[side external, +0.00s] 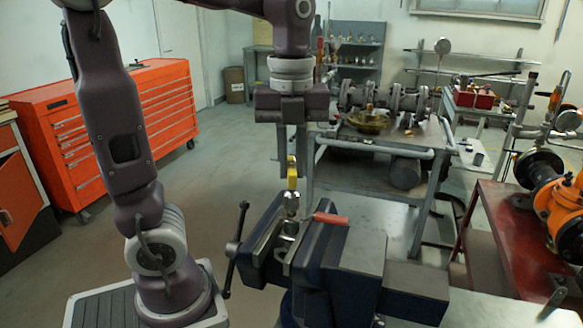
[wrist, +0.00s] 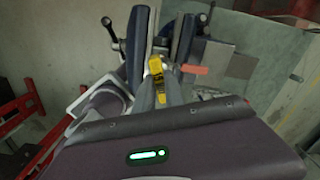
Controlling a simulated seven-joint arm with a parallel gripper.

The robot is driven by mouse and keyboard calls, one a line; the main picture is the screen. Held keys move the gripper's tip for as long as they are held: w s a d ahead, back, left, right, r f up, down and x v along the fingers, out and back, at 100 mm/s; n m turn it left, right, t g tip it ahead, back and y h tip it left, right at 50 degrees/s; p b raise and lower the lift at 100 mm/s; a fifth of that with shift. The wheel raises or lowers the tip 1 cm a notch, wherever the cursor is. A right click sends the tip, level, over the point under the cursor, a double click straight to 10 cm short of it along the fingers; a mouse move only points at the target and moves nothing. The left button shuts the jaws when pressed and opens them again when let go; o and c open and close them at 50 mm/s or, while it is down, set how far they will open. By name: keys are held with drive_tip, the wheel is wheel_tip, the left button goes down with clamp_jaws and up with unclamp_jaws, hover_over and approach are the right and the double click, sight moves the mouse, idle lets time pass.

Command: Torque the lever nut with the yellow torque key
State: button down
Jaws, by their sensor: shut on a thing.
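The yellow torque key (side external: 292,172) is upright between the fingers of my gripper (side external: 292,181), which points straight down. The wrist view shows the key's yellow top (wrist: 157,67) at the fingertips (wrist: 160,92). Below the yellow part, a shiny metal piece (side external: 290,200) stands over the valve (side external: 284,240) in the vise. I cannot tell whether the key is seated on the lever nut, which is hidden. The valve's red lever (side external: 330,219) sticks out to the right, and also shows in the wrist view (wrist: 194,70).
A dark blue bench vise (side external: 345,260) holds the valve between its jaws; its handle bar (side external: 236,248) stands at the left. An orange machine (side external: 560,205) on a red stand is at right. A cart with pipe parts (side external: 385,135) is behind. Open floor lies left.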

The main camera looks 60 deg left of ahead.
drive_tip(key=shift+r, duration=1.45)
